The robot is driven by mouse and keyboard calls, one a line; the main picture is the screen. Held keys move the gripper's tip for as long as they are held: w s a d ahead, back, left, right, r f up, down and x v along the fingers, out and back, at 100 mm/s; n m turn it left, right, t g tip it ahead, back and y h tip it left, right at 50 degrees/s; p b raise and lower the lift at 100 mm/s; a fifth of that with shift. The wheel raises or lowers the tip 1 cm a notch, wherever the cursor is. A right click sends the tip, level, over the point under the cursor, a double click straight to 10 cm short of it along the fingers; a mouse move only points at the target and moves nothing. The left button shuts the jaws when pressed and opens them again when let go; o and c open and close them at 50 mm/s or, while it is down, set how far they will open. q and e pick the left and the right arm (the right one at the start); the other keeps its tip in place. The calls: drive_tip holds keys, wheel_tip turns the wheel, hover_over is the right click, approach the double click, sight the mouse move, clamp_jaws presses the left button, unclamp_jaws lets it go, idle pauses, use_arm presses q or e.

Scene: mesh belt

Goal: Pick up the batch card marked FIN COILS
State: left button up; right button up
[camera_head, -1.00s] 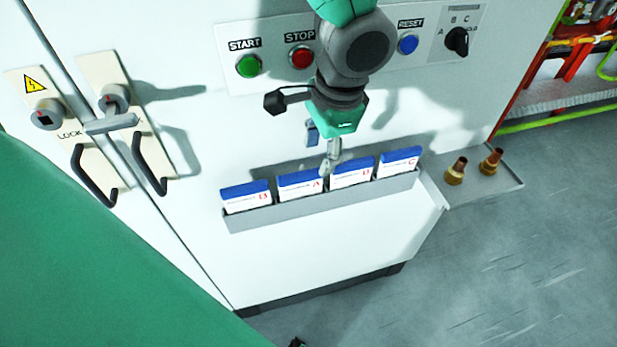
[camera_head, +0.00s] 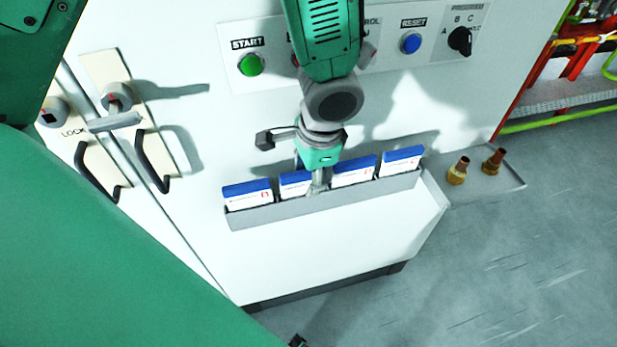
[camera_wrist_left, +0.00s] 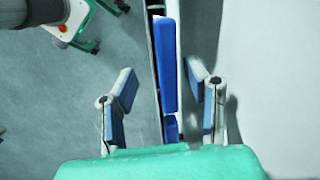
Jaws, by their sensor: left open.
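Several white batch cards with blue top edges stand in a row in a grey rack (camera_head: 330,207) on the white cabinet front. From the left they are the first card (camera_head: 248,193), the second (camera_head: 294,184), the third (camera_head: 353,171) and the fourth (camera_head: 402,161). Their print is too small to read, so I cannot tell which is FIN COILS. My left gripper (camera_head: 318,186) is at the row, by the gap between the second and third cards. In the left wrist view its fingers are open, one on each side of a blue card edge (camera_wrist_left: 169,65), apart from it. My right gripper is not in view.
Above the rack is a panel with a green START button (camera_head: 250,65), a blue RESET button (camera_head: 411,43) and a selector knob (camera_head: 460,41). Door handles (camera_head: 152,160) stick out at the left. Brass fittings (camera_head: 457,171) stand on a ledge to the right of the rack.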

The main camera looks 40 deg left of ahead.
use_arm(q)
drive_tip(key=shift+a+f, duration=0.25)
drive_tip(key=shift+a, duration=0.6)
drive_tip(key=c, duration=0.4)
clamp_jaws()
drive_tip(key=shift+d+r, duration=0.1)
drive_tip(key=shift+d, duration=0.55)
